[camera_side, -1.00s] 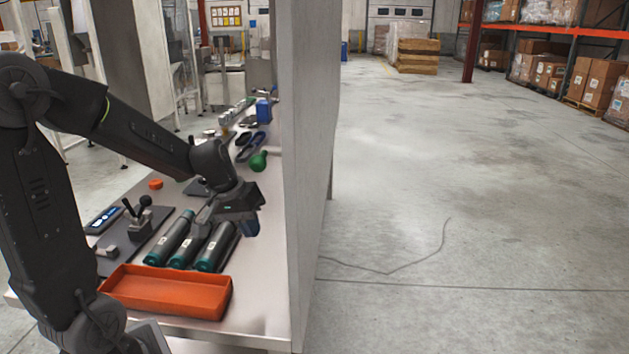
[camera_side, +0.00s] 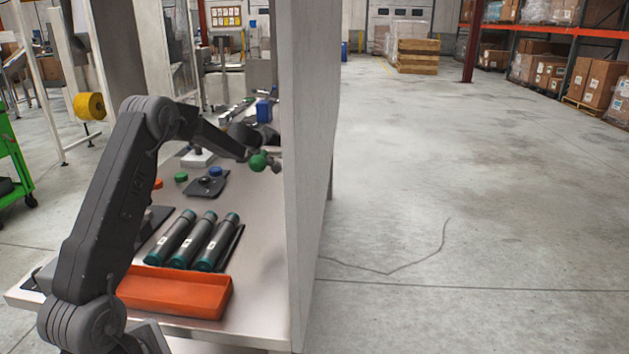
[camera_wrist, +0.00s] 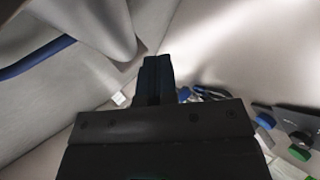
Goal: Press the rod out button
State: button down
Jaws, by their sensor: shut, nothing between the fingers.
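No label for a rod out button is readable in either view. Small round coloured caps stand on the bench: a blue one (camera_side: 215,171), a green one (camera_side: 181,177) and an orange one (camera_side: 157,184). In the wrist view a blue cap (camera_wrist: 265,121) and a green cap (camera_wrist: 299,152) show at the lower right, off to the side of my fingers. My gripper (camera_wrist: 157,62) is shut and empty, its dark fingertips together. In the side view my wrist is over the far part of the bench, near the wall, and my fingertips cannot be made out.
An orange tray (camera_side: 137,294) lies at the bench's near end, with several dark cylinders (camera_side: 190,243) behind it. A green round object (camera_side: 258,161) is beside my wrist. A tall pale wall (camera_side: 308,180) closes the bench's right side. Bare bench (camera_side: 262,225) lies right of the cylinders.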

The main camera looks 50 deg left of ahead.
jog(key=a+f+m+h, duration=0.1)
jog(key=f, duration=0.2)
jog(key=a+f+m+t, duration=0.1)
jog(key=a+f, duration=0.1)
jog(key=f, duration=0.1)
jog(key=a+f+m+h, duration=0.1)
jog(key=a+f, duration=0.1)
jog(key=f, duration=0.2)
jog(key=shift+w+a+t+h, duration=0.2)
jog(key=shift+t+h, duration=0.1)
jog(key=shift+w+d, duration=3.15)
jog(key=shift+w+d, duration=0.3)
jog(key=shift+w+d, duration=0.3)
dwell(0.5)
jog(key=shift+s+a, duration=0.6)
